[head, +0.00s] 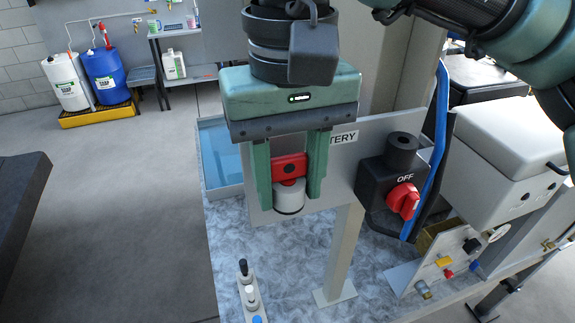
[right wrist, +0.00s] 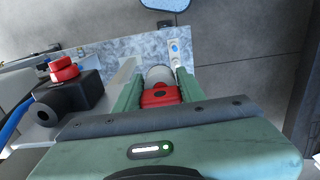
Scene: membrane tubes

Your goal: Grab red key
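The red key (head: 289,167) sits on a pale grey cylinder (head: 289,196) on the front of the grey panel marked "...TERY". My right gripper (head: 290,188) points down over it, with one finger on each side. The fingers meet the key's sides with no clear gap. The right wrist view also shows the red key (right wrist: 160,95) between the fingers of the right gripper (right wrist: 163,84), with the pale cylinder beyond it. Part of the key is hidden by the fingers. My left gripper is in neither view.
A black switch box marked OFF with a red knob (head: 403,201) stands close to the right of the gripper. A blue cable (head: 433,160) runs beside it. A small strip of buttons (head: 250,294) lies on the mottled bench top (head: 240,235) in front.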

